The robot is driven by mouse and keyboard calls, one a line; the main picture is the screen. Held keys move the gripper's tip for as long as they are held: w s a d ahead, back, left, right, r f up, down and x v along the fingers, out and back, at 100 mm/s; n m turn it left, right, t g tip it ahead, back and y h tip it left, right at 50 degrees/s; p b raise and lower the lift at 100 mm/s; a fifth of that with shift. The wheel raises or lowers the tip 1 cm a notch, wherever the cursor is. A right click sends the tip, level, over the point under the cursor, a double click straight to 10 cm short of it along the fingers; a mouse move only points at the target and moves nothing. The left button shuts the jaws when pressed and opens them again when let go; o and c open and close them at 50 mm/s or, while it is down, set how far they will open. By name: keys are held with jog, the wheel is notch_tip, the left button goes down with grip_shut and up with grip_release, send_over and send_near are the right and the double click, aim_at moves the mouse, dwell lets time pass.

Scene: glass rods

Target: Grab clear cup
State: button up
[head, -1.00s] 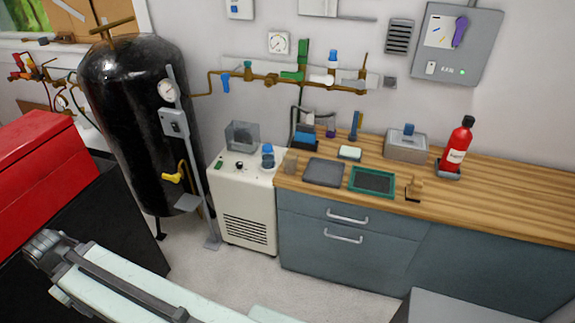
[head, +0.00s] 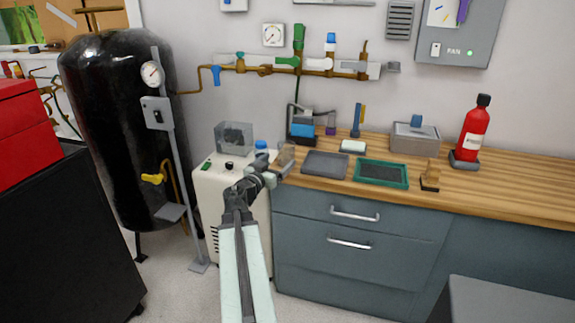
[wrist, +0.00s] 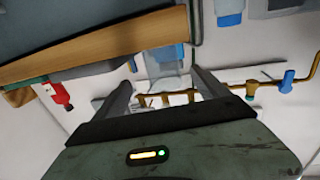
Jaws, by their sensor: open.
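The clear cup (head: 287,153) stands upright at the left end of the wooden counter. My gripper (head: 279,170) is right at the cup in the head view and overlaps its lower part. In the wrist view, which is turned over, my gripper (wrist: 162,82) has its two fingers well apart. The clear cup (wrist: 165,67) shows between and just beyond them, faint and see-through. I cannot tell whether a finger touches it.
A dark grey pad (head: 325,164) and a green-rimmed tray (head: 382,173) lie right of the cup. A white unit (head: 213,184) with a see-through box (head: 233,137) stands left. A red bottle (head: 473,130) stands farther right. Pipes with valves run along the wall.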

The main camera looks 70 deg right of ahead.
aim_at(282, 156)
jog(key=d, duration=0.7)
jog(key=shift+s+d, duration=0.25)
jog(key=shift+d, duration=0.15)
jog(key=shift+a, duration=0.1)
jog(key=c, duration=1.4)
notch_tip(282, 156, up, 10)
jog(key=p, duration=1)
jog(key=shift+r, duration=0.15)
jog(key=shift+c, duration=0.2)
